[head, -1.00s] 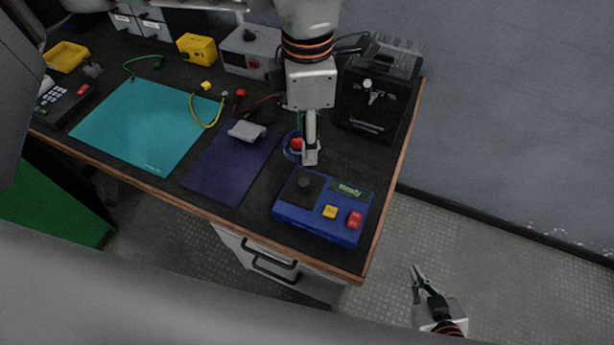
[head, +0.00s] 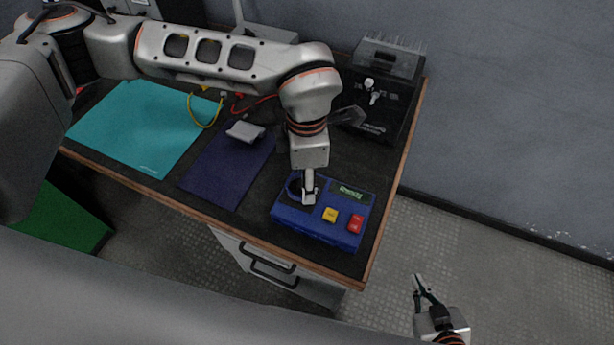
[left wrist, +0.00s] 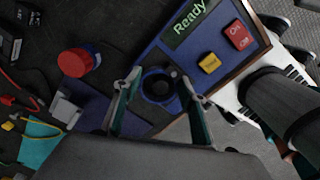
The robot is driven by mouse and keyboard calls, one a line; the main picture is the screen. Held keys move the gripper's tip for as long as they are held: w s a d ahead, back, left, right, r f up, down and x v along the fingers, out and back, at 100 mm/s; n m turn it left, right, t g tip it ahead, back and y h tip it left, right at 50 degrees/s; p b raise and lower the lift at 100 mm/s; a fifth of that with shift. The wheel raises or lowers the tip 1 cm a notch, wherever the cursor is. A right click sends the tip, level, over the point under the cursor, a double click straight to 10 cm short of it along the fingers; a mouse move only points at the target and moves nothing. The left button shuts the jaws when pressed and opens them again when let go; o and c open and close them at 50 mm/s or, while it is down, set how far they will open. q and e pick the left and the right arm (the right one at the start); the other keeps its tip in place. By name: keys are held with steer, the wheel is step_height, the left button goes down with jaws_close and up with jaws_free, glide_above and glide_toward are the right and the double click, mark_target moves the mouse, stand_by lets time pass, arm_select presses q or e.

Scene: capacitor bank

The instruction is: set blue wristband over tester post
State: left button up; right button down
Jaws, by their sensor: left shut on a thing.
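The blue wristband (left wrist: 144,84) is a dark blue ring held between the two fingers of my left gripper (left wrist: 160,84). In the head view, my left gripper (head: 309,200) is over the left part of the blue tester (head: 318,228). In the left wrist view, the black tester post (left wrist: 159,89) shows inside the ring. I cannot tell whether the ring is around the post or still above it. In the head view, the gripper partly hides the ring and post. My right gripper (head: 421,285) is open and empty, beyond the bench's right edge.
A red-capped cylinder (left wrist: 75,62) stands beside the tester. A black box (head: 377,108) is at the back right. A grey piece (head: 245,132) rests on the navy mat (head: 225,175), with a teal mat (head: 140,125) further left. The bench edge runs close in front of the tester.

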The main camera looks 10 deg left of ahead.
arm_select(q)
steer(key=o, duration=0.8)
steer(key=shift+f, duration=0.1)
steer(key=shift+o, duration=0.2)
steer(key=shift+r, duration=0.4)
step_height(320, 180, up, 12)
steer(key=p, duration=0.1)
steer(key=shift+f, duration=0.2)
